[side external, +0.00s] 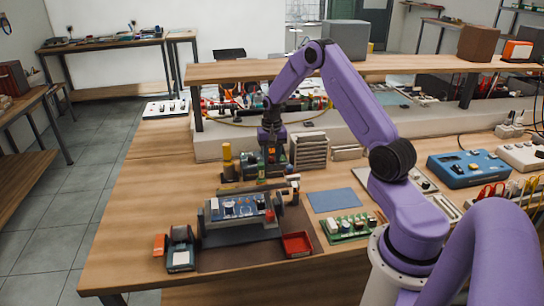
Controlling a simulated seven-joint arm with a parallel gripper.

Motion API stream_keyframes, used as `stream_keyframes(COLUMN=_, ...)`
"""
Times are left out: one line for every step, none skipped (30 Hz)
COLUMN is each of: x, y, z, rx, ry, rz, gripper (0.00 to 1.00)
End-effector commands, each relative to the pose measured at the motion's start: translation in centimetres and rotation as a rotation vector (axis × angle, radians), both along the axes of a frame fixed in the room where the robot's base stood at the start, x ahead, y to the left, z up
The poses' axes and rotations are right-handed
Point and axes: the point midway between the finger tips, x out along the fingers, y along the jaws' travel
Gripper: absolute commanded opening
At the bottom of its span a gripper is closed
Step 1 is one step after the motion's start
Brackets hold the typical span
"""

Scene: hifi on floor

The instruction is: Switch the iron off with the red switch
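My gripper (271,143) points down over the back middle of the bench, at a dark green boxy device (250,168). The gripper is small and dark here, and I cannot tell whether its fingers are open or shut or whether they touch the device. A small orange patch shows by the gripper; I cannot tell what it is. I cannot clearly make out an iron or its red switch. A small dark device with a teal face (181,257) stands at the front left, beside an orange block (159,244).
A holder with a blue circuit board (238,208) stands in front of my gripper. A red tray (297,244), green board (347,227) and blue mat (336,200) lie nearby. A blue instrument (468,167) is at the right. A raised shelf (230,72) spans the back. The bench's left side is clear.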

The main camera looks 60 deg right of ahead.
Motion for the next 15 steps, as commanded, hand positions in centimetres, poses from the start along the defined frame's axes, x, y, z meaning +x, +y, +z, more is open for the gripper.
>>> stream_keyframes(x=0.01, y=-0.01, z=-0.02, rx=-0.001, ry=-0.001, rz=0.0, gripper=0.34)
stream_keyframes(x=0.01, y=-0.01, z=-0.01, rx=-0.001, ry=-0.001, rz=0.0, gripper=0.34)
stream_keyframes(x=0.01, y=-0.01, z=0.0, rx=-0.001, ry=-0.001, rz=0.0, gripper=0.34)
stream_keyframes(x=0.01, y=-0.01, z=0.0, rx=-0.001, ry=-0.001, rz=0.0, gripper=0.34)
stream_keyframes(x=0.01, y=-0.01, z=0.0, rx=-0.001, ry=-0.001, rz=0.0, gripper=0.34)
stream_keyframes(x=0.01, y=-0.01, z=0.01, rx=0.0, ry=0.0, rz=0.0, gripper=0.31)
stream_keyframes(x=0.01, y=-0.01, z=0.01, rx=0.0, ry=0.0, rz=0.0, gripper=0.21)
stream_keyframes(x=0.01, y=-0.02, z=0.01, rx=0.0, ry=0.0, rz=0.0, gripper=0.11)
stream_keyframes(x=0.01, y=-0.02, z=0.01, rx=0.0, ry=0.0, rz=0.0, gripper=0.0)
stream_keyframes(x=0.01, y=-0.02, z=0.02, rx=0.0, ry=0.0, rz=0.0, gripper=0.0)
stream_keyframes(x=0.01, y=-0.01, z=0.02, rx=0.0, ry=0.0, rz=0.0, gripper=0.0)
stream_keyframes(x=0.01, y=-0.01, z=0.02, rx=0.0, ry=0.0, rz=0.0, gripper=0.0)
stream_keyframes(x=0.01, y=-0.01, z=0.02, rx=0.0, ry=0.0, rz=0.0, gripper=0.0)
stream_keyframes(x=0.03, y=-0.03, z=0.02, rx=0.001, ry=0.001, rz=-0.001, gripper=0.0)
stream_keyframes(x=0.06, y=-0.06, z=0.03, rx=0.004, ry=0.004, rz=-0.001, gripper=0.0)
